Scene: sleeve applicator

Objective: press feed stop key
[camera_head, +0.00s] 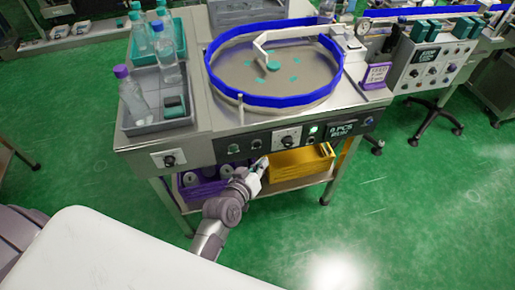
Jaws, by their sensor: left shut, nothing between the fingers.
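The machine's front control panel (272,141) carries small round buttons, a white-backed dial (287,139), a lit green-white lamp or key (313,129) and a dark display (342,129). Two small round buttons, one on the left (234,149) and one beside it (256,144), sit left of the dial. Their labels are too small to read, so I cannot tell which is the feed stop key. My left gripper (261,165) is shut and empty, just below the panel near the second button. I cannot tell whether it touches the panel. My right gripper is not in view.
A round feeder bowl (272,100) with a blue rim stands on the machine top. A grey tray (155,125) with bottles is at left. Below the panel, a yellow bin (300,162) and a purple bin (190,190) sit on the lower shelf. Green floor is clear in front.

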